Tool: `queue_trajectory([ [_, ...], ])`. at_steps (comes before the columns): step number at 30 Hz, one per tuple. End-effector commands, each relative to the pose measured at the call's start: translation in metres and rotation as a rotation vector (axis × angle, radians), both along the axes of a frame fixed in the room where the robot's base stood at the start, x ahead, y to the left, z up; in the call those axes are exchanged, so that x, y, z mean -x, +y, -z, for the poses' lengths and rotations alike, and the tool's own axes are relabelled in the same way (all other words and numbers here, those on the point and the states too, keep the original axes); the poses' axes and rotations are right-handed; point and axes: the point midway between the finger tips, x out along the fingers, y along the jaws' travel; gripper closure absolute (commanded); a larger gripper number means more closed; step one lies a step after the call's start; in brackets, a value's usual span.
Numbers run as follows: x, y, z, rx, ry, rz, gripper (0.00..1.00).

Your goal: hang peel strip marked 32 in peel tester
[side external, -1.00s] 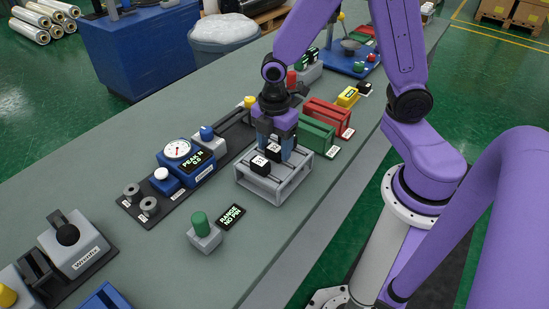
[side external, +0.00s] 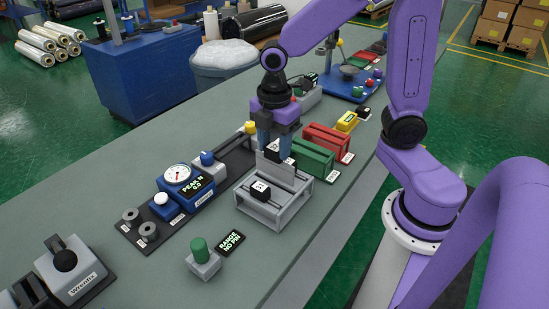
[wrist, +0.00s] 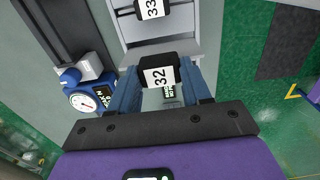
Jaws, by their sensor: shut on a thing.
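My gripper (side external: 276,147) is shut on the black head of a peel strip, above the far end of the grey rack (side external: 245,212). In the wrist view the head between my fingers (wrist: 161,88) carries a white label reading 32 (wrist: 158,77). A pale flat piece shows below the head in the side view. A second black-headed strip (side external: 260,191) sits in the rack, and its label reads 33 in the wrist view (wrist: 151,9). The peel tester (side external: 187,187), blue with a round dial and a "PEAK N 0.0" display, stands left of the rack on a dark base.
Green (side external: 313,160) and red (side external: 327,141) holders stand behind the rack. A green-topped button box (side external: 203,259) with a "RANGE NO PRI" display (side external: 230,242) is in front. Bench between rack and tester is clear.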

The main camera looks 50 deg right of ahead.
Motion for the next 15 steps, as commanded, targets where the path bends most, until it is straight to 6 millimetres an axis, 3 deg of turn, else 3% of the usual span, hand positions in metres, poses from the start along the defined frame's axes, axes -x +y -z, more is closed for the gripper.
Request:
queue_trajectory([
  [5, -0.005, 0.001, -0.019, -0.002, -0.003, 0.026, 0.82],
  [8, -0.017, 0.001, -0.025, -0.001, -0.001, 0.114, 0.82],
  [15, -0.082, -0.004, -0.034, 0.0, 0.0, 0.579, 0.82],
])
